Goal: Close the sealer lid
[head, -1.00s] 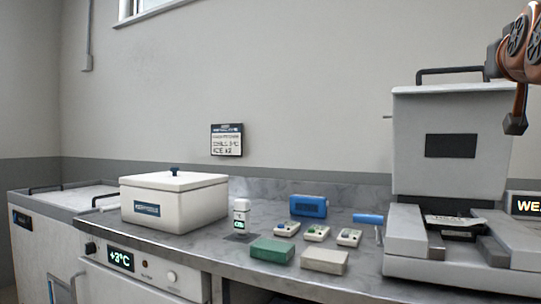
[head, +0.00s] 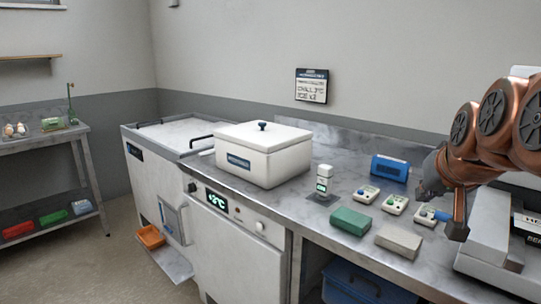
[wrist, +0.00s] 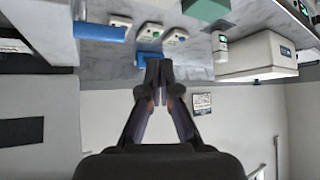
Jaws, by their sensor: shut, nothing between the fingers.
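The sealer is a grey machine at the right end of the counter; its base (head: 490,245) shows in the head view, partly hidden behind my arm. Its lid (head: 523,72) stands raised, with only a top corner clear of my arm there. In the wrist view the lid (wrist: 55,100) is a pale panel with a dark rectangle at the left. My gripper shows in the wrist view (wrist: 160,68), shut and empty, apart from the lid. In the head view it is a dark shape left of the sealer, above the counter.
A white lidded box (head: 262,160), a small white device (head: 324,180), a blue case (head: 389,168), several small white devices, a green block (head: 350,221) and a beige block (head: 398,241) are on the counter. A shelf unit (head: 45,140) stands far left. The floor before it is clear.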

